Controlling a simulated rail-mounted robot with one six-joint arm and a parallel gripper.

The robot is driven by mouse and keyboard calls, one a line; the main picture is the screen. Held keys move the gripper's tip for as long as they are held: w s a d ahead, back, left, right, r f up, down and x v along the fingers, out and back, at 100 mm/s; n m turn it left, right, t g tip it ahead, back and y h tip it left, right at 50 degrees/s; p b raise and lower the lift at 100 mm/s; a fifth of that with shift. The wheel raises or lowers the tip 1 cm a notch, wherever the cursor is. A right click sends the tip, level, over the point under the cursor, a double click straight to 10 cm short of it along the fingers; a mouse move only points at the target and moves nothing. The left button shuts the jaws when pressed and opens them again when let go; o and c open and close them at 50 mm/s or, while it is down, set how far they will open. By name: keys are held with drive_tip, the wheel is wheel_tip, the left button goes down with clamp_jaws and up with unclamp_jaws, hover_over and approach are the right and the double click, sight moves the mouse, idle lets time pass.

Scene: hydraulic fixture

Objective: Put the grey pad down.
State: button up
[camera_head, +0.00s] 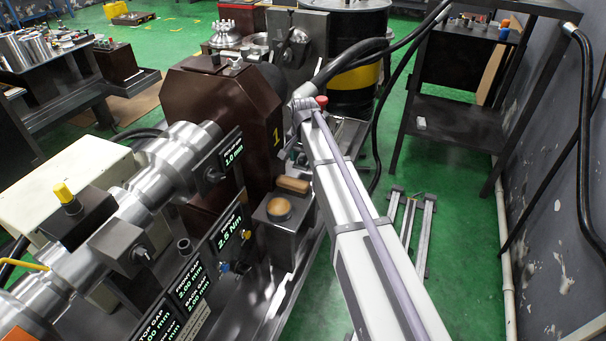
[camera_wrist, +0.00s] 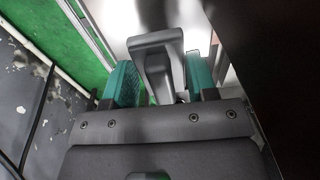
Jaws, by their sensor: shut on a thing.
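In the wrist view my gripper (camera_wrist: 160,84) shows two teal-lined fingers, closed around a dark grey piece with a wide top and a narrower stem. I take this piece to be the grey pad (camera_wrist: 155,45). The pad sits between the fingers, with its wide top beyond them; its far side is hidden. A large dark surface fills the right of the wrist view, close beside the gripper. In the head view my white arm reaches to the brown machine block (camera_head: 215,125) marked 1. I cannot make out the gripper or the pad there.
A metal block with a round tan top (camera_head: 279,208) stands left of my arm. Display panels (camera_head: 190,285) line the machine's front. A black drum with a yellow band (camera_head: 352,78) stands behind. A dark table (camera_head: 455,125) is at the right.

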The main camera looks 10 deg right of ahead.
sight(303, 174)
wheel_tip(303, 174, down, 5)
drive_tip(key=b, duration=0.4)
drive_tip(key=shift+r, duration=0.5)
drive_tip(key=shift+f, duration=0.25)
drive_tip(key=o, duration=1.2)
drive_tip(key=shift+r, duration=0.1)
drive_tip(key=shift+o, duration=0.2)
drive_tip(key=r+p, duration=1.2)
drive_tip(key=shift+s+r+p, duration=0.3)
drive_tip(key=shift+s+p, duration=0.05)
drive_tip(key=shift+s, duration=0.05)
drive_tip(key=shift+f, duration=0.1)
drive_tip(key=s+d+n, duration=0.1)
drive_tip(key=s+n, duration=0.6)
drive_tip(key=s, duration=2.2)
wheel_tip(303, 174, up, 11)
drive_tip(key=p, duration=1)
drive_tip(key=shift+w+g+p, duration=0.4)
